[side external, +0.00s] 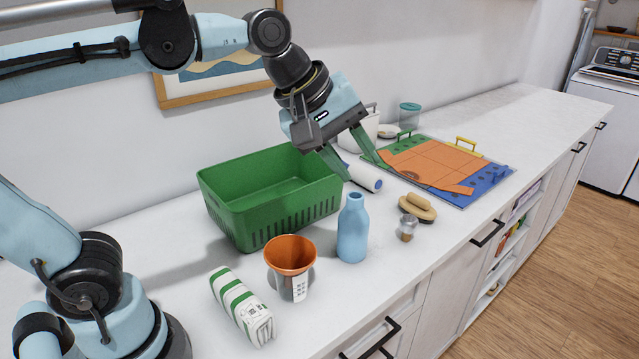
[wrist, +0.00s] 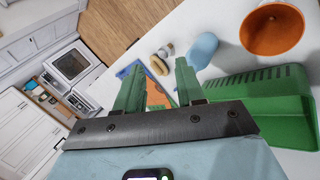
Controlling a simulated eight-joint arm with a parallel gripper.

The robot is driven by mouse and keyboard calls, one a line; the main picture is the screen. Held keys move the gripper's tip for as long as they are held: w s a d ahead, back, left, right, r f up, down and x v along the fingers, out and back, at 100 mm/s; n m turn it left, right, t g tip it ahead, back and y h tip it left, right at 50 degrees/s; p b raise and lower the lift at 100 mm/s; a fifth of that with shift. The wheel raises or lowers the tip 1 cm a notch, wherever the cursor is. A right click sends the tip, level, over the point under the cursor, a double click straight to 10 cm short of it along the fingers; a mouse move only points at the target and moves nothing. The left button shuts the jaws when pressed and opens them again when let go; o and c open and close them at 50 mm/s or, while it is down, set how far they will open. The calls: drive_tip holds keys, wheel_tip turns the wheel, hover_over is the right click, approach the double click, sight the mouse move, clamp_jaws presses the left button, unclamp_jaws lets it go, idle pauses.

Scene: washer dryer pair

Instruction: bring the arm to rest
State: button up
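My gripper (side external: 356,167) hangs over the counter between the green basket and the coloured board, pointing down. Its two green fingers stand apart, with nothing held between them; they also show apart in the wrist view (wrist: 157,80). In the side view a white roll with a blue end (side external: 362,177) lies on the counter just below and behind the fingers. I cannot tell how far above it they are.
An empty green basket (side external: 222,218) stands left.

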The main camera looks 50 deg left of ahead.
drive_tip(key=s+a+f+m+y, duration=0.2)
drive_tip(key=s+a+f+m, duration=0.3)
drive_tip(key=a+f+m, duration=0.3)
wheel_tip(320, 180, down, 4)
drive_tip(key=m, duration=0.3)
drive_tip(key=shift+s+a+m+t, duration=0.2)
drive_tip(key=shift+a+m+t, duration=0.05)
drive_tip(key=shift+m+t, duration=0.15)
